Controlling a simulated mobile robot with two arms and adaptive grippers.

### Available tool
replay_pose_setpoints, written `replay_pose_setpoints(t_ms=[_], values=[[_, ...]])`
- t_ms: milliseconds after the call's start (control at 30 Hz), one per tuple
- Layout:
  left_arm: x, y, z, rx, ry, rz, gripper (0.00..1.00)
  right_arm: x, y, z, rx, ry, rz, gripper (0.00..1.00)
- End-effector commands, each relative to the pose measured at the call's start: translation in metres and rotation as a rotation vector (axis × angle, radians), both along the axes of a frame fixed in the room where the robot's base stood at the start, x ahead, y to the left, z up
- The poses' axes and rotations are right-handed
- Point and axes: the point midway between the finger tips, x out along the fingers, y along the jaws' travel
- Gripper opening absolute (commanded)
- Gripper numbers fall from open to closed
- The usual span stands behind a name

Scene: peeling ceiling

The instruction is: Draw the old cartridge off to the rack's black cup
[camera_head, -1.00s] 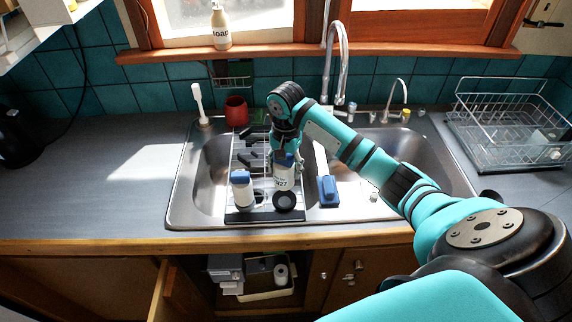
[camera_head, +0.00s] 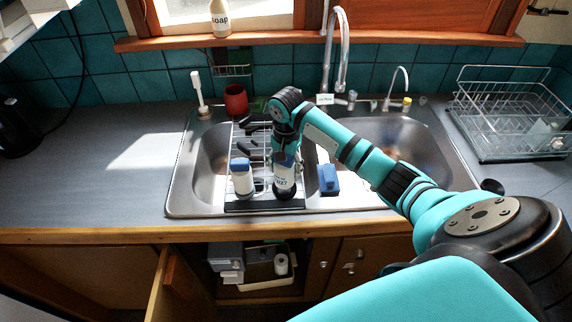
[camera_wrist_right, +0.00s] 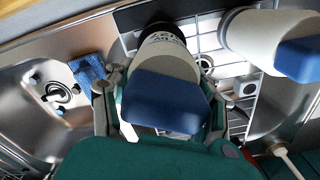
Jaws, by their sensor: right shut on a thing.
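The old cartridge (camera_head: 285,181), white with dark print and a blue top, stands roughly upright at the front of the wire rack (camera_head: 237,206). My right gripper (camera_head: 286,158) is shut on it from above, near its blue top. Its lower end is at the black cup (camera_head: 284,195), which is mostly hidden behind and under it; I cannot tell how deep it sits. In the right wrist view its blue top (camera_wrist_right: 165,102) lies between the fingers. A second white cartridge with a blue cap (camera_head: 241,180) stands left of it, apart from the gripper. My left gripper is out of view.
The rack lies across the steel double sink (camera_head: 176,200). A blue block (camera_head: 328,180) sits just right of the held cartridge. The tall faucet (camera_head: 343,50) and red cup (camera_head: 236,98) stand behind. The counter at left (camera_head: 100,190) is clear. A cabinet door (camera_head: 165,285) below is open.

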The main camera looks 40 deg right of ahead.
Motion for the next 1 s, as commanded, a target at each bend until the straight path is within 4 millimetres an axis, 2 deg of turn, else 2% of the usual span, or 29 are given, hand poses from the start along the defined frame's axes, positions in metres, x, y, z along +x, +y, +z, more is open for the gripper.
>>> replay_pose_setpoints(t_ms=[867,900,1000], values=[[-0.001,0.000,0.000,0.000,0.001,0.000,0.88,0.000,0.000,-0.016,0.000,0.000,0.000,0.10],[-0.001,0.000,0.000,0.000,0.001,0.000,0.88,0.000,0.000,-0.017,0.001,0.000,0.000,0.03],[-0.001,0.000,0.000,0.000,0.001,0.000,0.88,0.000,0.000,-0.018,0.000,0.001,0.000,0.01]])
